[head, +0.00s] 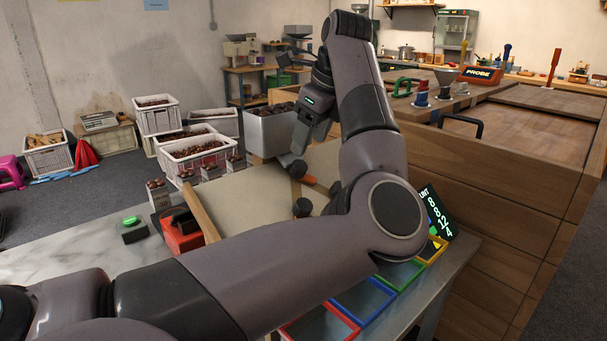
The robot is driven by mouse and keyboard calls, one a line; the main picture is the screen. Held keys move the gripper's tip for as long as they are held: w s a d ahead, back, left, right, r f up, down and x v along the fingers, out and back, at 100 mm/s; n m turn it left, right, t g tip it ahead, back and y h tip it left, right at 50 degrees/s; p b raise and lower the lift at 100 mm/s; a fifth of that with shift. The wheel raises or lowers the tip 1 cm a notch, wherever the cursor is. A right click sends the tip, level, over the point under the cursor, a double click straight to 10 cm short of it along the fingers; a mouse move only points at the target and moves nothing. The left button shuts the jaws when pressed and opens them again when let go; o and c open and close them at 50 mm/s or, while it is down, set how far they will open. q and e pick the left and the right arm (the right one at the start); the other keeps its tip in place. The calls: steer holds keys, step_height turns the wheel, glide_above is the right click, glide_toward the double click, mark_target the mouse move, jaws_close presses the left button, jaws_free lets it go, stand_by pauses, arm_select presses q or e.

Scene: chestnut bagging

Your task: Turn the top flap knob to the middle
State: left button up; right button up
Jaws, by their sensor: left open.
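The sloped beige board (240,190) has wooden side rails and carries several dark round knobs. The uppermost knob (298,171) is near the board's upper part, beside an orange-red piece (309,180). A lower knob (302,207) sits nearer to me, and another dark knob (334,187) shows partly beside my arm. My left gripper (293,158) points down just above the uppermost knob, with its jaws open. I cannot tell whether the fingers touch the knob. My forearm hides the right part of the board. My right gripper is out of view.
A grey bin of chestnuts (270,135) stands behind the board. Coloured frames (365,302) and a number display (437,212) are at the lower right. A red device (181,232) and a green button (131,221) are on the left. A wooden cabinet (480,190) bounds the right side.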

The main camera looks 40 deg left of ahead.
mark_target(301, 165)
arm_select(q)
steer(key=shift+x, duration=3.8)
steer(key=c, duration=1)
